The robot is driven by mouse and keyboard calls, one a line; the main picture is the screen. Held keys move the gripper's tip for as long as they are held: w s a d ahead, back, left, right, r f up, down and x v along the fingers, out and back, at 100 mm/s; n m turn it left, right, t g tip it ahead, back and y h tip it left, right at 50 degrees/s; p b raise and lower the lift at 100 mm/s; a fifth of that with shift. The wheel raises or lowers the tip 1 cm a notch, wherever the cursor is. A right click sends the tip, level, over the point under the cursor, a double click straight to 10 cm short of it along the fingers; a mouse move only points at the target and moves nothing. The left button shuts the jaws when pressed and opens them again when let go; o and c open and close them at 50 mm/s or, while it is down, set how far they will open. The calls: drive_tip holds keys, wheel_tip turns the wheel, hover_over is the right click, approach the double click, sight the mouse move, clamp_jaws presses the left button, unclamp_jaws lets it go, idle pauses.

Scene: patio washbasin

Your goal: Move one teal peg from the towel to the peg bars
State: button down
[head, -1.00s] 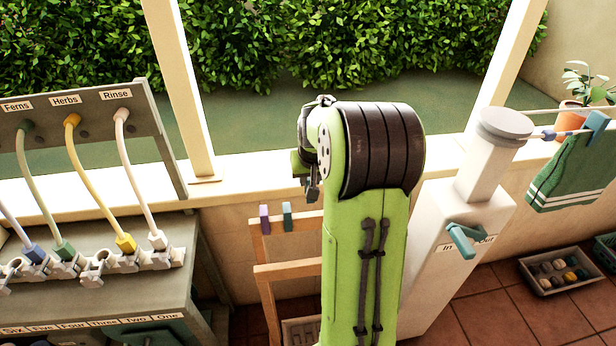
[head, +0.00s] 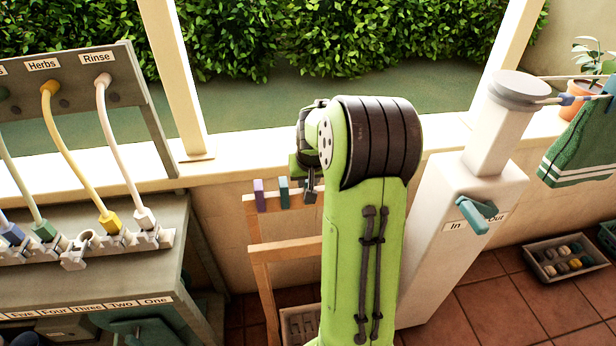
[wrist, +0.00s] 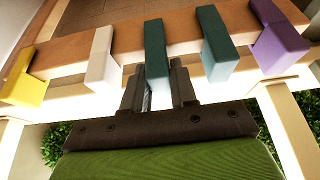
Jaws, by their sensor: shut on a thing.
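My gripper (wrist: 158,85) is shut on a teal peg (wrist: 155,48) in the wrist view. That peg lies across the upper wooden bar (wrist: 185,30), in line with the other pegs there; whether it is fully seated I cannot tell. A second teal peg (wrist: 216,38) sits on the bar just to its right, apart from it. In the head view, that bar (head: 299,204) carries a teal peg (head: 284,192), with my gripper (head: 310,190) just right of it, partly hidden by my arm. The green towel (head: 578,142) hangs from a rod at the right.
The bar also holds a purple peg (wrist: 277,35), a white peg (wrist: 102,58) and a yellow peg (wrist: 25,82). A white pillar (head: 455,225) with a teal lever (head: 478,213) stands right of my arm. The hose bench (head: 90,280) is at left. A blue peg (head: 567,99) is on the rod.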

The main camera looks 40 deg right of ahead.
drive_tip(key=shift+f, duration=0.15)
drive_tip(key=c, duration=0.8)
unclamp_jaws()
wheel_tip(320, 180, up, 8)
drive_tip(key=p, duration=0.6)
drive_tip(key=shift+r+p, duration=0.2)
drive_tip(key=shift+p, duration=0.1)
drive_tip(key=shift+f, duration=0.15)
